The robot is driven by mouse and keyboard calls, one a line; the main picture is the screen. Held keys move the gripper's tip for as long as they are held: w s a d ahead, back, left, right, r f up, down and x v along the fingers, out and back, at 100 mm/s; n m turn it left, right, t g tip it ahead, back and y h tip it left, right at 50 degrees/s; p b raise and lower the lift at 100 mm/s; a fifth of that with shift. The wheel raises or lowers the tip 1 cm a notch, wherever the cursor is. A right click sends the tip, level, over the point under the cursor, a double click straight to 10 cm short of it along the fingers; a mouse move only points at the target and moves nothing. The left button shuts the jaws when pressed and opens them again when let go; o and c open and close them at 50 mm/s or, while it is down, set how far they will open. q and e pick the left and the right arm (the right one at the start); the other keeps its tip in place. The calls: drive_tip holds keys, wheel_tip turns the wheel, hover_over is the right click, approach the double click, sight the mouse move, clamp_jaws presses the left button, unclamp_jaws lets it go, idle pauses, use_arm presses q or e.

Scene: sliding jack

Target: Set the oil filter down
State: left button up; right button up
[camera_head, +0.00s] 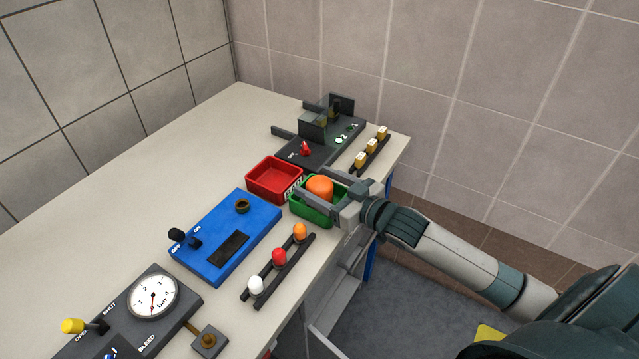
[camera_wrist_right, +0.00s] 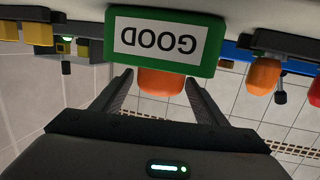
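The oil filter (camera_head: 320,187) is a rounded orange body inside or just above the green bin (camera_head: 312,214). In the right wrist view, which is upside down, the filter (camera_wrist_right: 161,84) shows past the rim of the bin's wall (camera_wrist_right: 206,67) with its GOOD label; the rest of it is hidden behind that wall. My right gripper (camera_head: 322,186) reaches over the bin from the right, with one finger along each side of the filter and hardly any gap. I cannot tell whether the filter touches the bin floor. My left gripper is not in view.
A red bin (camera_head: 272,180) adjoins the green one. A rack with white, red and orange knobs (camera_head: 279,258) stands in front, beside a blue switch panel (camera_head: 225,238). A dark fixture (camera_head: 321,145) and a rack of yellowish blocks (camera_head: 372,148) stand behind. The table's left part is bare.

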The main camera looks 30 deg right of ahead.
sight(329, 190)
drive_tip(key=shift+s+d+r, duration=0.1)
drive_tip(key=shift+s+d, duration=0.05)
drive_tip(key=shift+s, duration=0.4)
drive_tip(key=b+v, duration=0.1)
drive_tip(key=v, duration=0.2)
drive_tip(key=shift+d, duration=0.1)
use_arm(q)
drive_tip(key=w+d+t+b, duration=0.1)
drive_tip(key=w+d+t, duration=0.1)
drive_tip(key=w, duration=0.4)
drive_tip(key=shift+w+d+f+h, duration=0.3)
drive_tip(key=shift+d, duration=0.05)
use_arm(e)
drive_tip(key=v, duration=0.7)
drive_tip(key=shift+s, duration=0.35)
drive_tip(key=shift+d+r, duration=0.1)
drive_tip(key=shift+r, duration=0.05)
